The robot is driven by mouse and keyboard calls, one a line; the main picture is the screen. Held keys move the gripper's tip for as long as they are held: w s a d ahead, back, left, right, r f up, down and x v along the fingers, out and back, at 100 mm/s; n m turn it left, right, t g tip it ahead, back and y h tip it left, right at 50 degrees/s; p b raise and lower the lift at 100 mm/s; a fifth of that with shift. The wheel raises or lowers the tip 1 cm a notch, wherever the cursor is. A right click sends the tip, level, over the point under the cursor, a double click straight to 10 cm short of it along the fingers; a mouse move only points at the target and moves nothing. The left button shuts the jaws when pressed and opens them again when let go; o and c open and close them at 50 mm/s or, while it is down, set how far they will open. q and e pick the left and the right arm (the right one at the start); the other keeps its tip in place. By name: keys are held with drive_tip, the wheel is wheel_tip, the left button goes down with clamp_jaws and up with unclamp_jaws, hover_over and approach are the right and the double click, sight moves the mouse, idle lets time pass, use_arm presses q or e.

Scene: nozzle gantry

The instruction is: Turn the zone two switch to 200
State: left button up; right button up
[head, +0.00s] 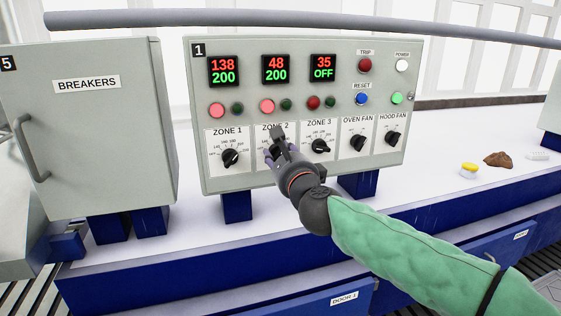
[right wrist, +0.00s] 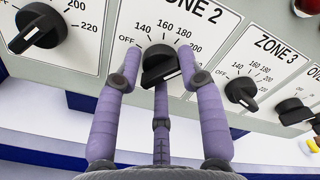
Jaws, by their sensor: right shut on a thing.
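The zone two switch (right wrist: 160,62) is a black knob on a white plate marked ZONE 2, with a scale from OFF through 140, 160 and 180 to 200. My right gripper (right wrist: 162,80) is shut on it, with purple fingers on both sides and a third below. In the head view my right gripper (head: 278,150) covers most of this knob. The zone two display (head: 275,69) reads 48 in red and 200 in green. The knob's exact pointer direction is hard to tell. My left gripper is not in view.
Zone one knob (head: 230,158) and zone three knob (head: 320,146) flank it closely; their displays read 138 over 200 and 35 over OFF. Oven fan (head: 358,143) and hood fan (head: 393,139) knobs sit farther right. A breakers cabinet (head: 90,130) stands left.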

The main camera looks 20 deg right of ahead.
drive_tip(key=shift+a+f+m+b, duration=0.25)
drive_tip(key=shift+f+m+b, duration=0.1)
drive_tip(key=shift+m, duration=0.35)
drive_tip(key=shift+r, duration=0.1)
drive_tip(key=o, duration=1.2)
drive_tip(key=shift+w+a+r, duration=0.1)
drive_tip(key=shift+r, duration=0.05)
drive_tip(key=shift+d+r, duration=0.1)
drive_tip(key=shift+d, duration=0.1)
drive_tip(key=shift+s, duration=0.3)
drive_tip(key=s, duration=1.1)
drive_tip(key=shift+s+d, duration=0.1)
drive_tip(key=shift+s, duration=0.15)
